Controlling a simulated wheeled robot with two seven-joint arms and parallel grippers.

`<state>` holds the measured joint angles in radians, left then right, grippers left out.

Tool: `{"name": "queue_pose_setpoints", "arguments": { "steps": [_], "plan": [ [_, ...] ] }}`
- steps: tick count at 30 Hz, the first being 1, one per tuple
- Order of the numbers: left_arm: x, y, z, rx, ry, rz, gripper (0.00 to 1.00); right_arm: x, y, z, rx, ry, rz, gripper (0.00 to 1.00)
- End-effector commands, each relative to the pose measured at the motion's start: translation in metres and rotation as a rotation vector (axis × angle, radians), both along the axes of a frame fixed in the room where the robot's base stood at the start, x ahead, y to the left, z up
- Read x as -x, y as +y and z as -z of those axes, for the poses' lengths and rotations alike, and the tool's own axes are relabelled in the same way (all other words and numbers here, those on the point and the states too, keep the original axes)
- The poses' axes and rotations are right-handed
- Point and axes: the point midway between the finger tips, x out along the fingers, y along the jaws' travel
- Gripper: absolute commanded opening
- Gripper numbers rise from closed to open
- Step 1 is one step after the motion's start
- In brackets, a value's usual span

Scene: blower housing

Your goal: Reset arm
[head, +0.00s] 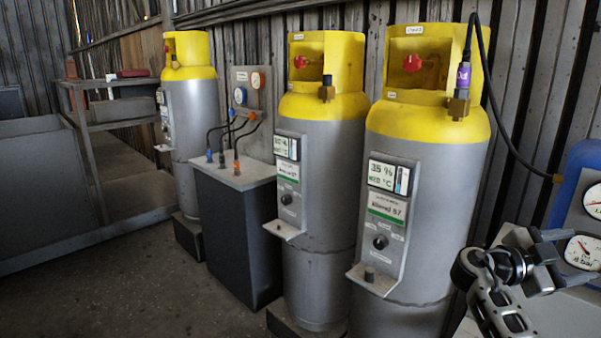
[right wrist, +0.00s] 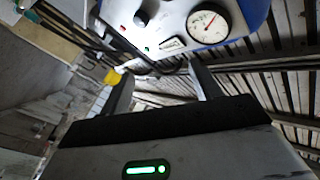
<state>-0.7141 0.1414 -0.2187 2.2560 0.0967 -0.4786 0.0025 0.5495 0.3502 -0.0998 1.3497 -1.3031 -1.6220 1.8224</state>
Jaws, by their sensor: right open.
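My right gripper (head: 566,256) is at the lower right of the head view, in front of the blue gauge unit (head: 572,188). Its fingers are apart and nothing is between them. In the right wrist view the two dark fingers also stand apart, with the open gripper (right wrist: 162,84) below a white and blue panel with a round gauge (right wrist: 207,24). I cannot tell whether the gripper touches the unit. My left gripper is not in view.
Yellow-topped grey cylinders stand along the corrugated wall, the nearest cylinder (head: 432,150) left of my right gripper. A black hose (head: 497,110) runs from it to the blue unit. A grey cabinet (head: 235,235) and a metal shelf (head: 130,125) stand farther left. The floor (head: 130,290) at front left is clear.

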Motion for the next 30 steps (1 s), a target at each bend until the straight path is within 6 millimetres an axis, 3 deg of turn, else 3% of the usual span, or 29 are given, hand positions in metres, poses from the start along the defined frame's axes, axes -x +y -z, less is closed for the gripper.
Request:
{"name": "queue_pose_setpoints", "arguments": {
  "steps": [4, 8, 12, 16, 25, 27, 30],
  "plan": [
    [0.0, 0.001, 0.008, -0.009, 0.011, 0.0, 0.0, -0.048, 0.002, 0.031, -0.139, 0.305, -0.253, 0.63],
    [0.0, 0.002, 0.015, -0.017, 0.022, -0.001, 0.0, -0.095, 0.023, 0.058, -0.191, 0.561, -0.551, 0.63],
    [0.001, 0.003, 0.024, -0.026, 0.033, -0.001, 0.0, -0.143, 0.065, 0.075, -0.124, 0.777, -0.912, 0.63],
    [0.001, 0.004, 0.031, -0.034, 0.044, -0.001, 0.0, -0.172, 0.106, 0.074, 0.032, 0.87, -1.175, 0.63],
    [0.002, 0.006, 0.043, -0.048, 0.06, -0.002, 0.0, -0.198, 0.172, 0.042, 0.44, 0.848, -1.448, 0.63],
    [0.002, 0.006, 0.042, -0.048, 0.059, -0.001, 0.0, -0.182, 0.187, 0.074, 0.413, 0.877, -1.483, 0.63],
    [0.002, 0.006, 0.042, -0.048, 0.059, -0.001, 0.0, -0.16, 0.207, 0.105, 0.394, 0.897, -1.529, 0.63]
  ]
}}
